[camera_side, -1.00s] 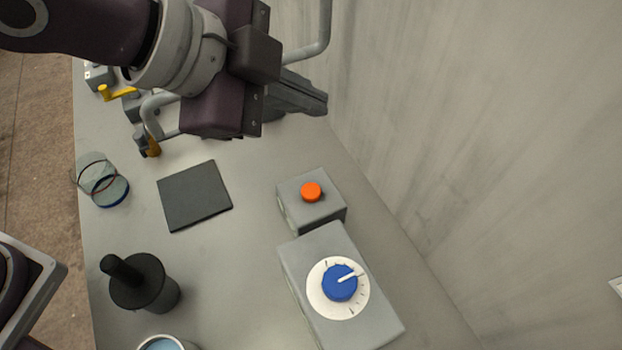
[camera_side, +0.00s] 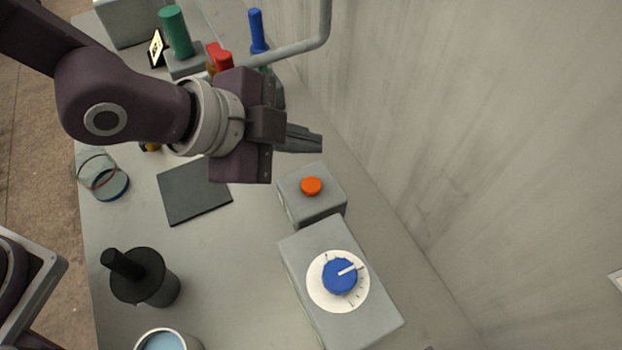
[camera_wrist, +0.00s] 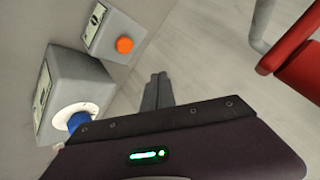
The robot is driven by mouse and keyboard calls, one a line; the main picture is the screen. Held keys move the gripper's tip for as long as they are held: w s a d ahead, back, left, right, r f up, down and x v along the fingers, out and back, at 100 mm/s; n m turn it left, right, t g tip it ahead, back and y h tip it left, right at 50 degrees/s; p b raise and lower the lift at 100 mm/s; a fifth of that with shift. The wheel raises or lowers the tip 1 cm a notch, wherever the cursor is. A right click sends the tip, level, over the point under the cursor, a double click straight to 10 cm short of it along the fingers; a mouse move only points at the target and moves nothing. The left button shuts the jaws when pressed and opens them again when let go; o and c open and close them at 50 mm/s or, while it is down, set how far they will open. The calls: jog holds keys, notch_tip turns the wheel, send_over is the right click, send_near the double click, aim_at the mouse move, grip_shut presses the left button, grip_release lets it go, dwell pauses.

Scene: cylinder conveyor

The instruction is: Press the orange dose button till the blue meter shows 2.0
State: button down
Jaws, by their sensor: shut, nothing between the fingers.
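The orange dose button (camera_side: 311,185) sits on top of a small grey box (camera_side: 313,207). It also shows in the wrist view (camera_wrist: 124,45). The blue meter (camera_side: 340,276) is a blue knob with a white pointer on a white dial, on a larger grey box beside the button box. The pointer aims right and slightly up; I cannot read a number. In the wrist view the blue meter (camera_wrist: 76,121) is partly hidden by my gripper body. My gripper (camera_side: 318,140) is shut and empty, above and behind the button box, apart from the button.
A dark square pad (camera_side: 194,191) lies left of the button box. A clear ringed cylinder (camera_side: 108,180) and a black handled cylinder (camera_side: 145,280) stand on the left. Green, red and blue handled objects are behind my arm. A grey wall rises on the right.

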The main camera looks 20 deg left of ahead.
aim_at(305, 187)
notch_tip(305, 187, down, 7)
jog(key=shift+r, duration=0.1)
dwell(2.2)
jog(key=shift+f, duration=0.4)
jog(key=shift+f, duration=0.55)
dwell(0.4)
jog(key=shift+r, duration=0.95)
jog(key=shift+r, duration=2.5)
jog(key=shift+r, duration=0.1)
